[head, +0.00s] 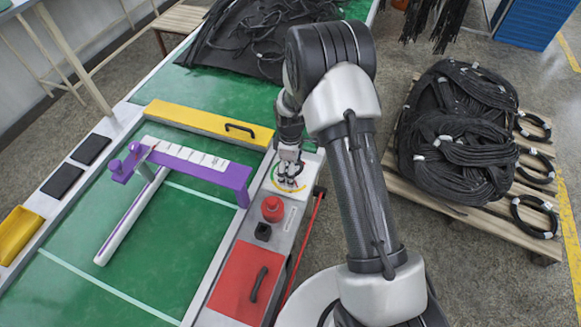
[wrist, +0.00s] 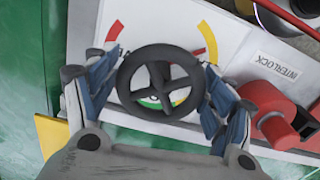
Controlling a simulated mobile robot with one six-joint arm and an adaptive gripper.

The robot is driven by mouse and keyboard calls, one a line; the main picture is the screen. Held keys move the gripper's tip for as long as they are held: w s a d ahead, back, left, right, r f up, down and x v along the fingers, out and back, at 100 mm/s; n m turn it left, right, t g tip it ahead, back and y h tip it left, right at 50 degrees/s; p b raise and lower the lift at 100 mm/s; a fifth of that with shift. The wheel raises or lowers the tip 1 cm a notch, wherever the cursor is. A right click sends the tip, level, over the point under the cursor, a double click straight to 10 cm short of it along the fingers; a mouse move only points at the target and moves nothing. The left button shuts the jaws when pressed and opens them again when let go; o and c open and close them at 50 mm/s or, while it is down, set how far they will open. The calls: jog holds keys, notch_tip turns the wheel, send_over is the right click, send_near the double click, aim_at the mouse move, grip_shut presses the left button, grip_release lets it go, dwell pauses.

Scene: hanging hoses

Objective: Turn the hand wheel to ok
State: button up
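The hand wheel (wrist: 160,80) is a dark grey ring with spokes, over a white dial panel (wrist: 185,20) in the wrist view. The dial has a red arc (wrist: 115,31) at upper left and a yellow arc (wrist: 210,42) at upper right. My gripper (wrist: 162,85) is open, with fingers on the left and right of the wheel rim. Whether they touch it is unclear. In the head view my gripper (head: 289,180) is over the white dial panel and mostly hides the wheel.
A red knob (head: 272,208), a black block (head: 263,232) and a red cover (head: 247,283) with a handle stand nearer on the same strip. A purple bar (head: 190,168) and a yellow bar (head: 205,124) lie left of my gripper. An INTERLOCK label (wrist: 278,68) is right of the dial.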

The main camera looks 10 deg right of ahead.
jog(key=c, duration=0.7)
jog(key=shift+m, duration=0.3)
jog(key=m, duration=0.6)
jog(key=shift+w+p, duration=0.1)
jog(key=shift+p, duration=0.25)
jog(key=m, duration=0.6)
jog(key=shift+d, duration=0.1)
jog(key=m, duration=0.7)
jog(key=shift+m+p, duration=0.3)
jog(key=shift+p, duration=0.05)
jog(key=m, duration=0.6)
jog(key=shift+d, duration=0.1)
